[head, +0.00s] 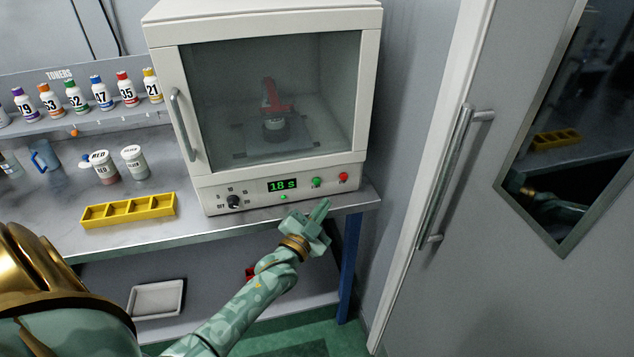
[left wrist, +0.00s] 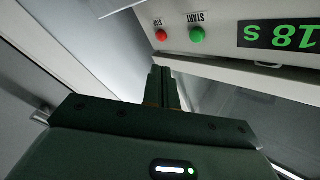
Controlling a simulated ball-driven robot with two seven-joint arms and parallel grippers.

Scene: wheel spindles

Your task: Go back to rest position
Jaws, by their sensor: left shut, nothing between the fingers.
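My left gripper (head: 318,210) is just in front of the lower panel of a white cabinet machine (head: 170,110), near the table's front edge. Its fingers are together with nothing between them. In the left wrist view the closed fingers (left wrist: 162,82) point toward the machine's front, below the red stop button (left wrist: 161,35) and green start button (left wrist: 197,35), apart from both. My right gripper is not in view.
The machine's glass door is shut, with a red and dark object (head: 274,105) inside; its display (head: 283,185) reads 18 s. A yellow tray (head: 128,210), two white jars and several toner bottles stand left. A grey door with a handle (head: 445,175) is at right.

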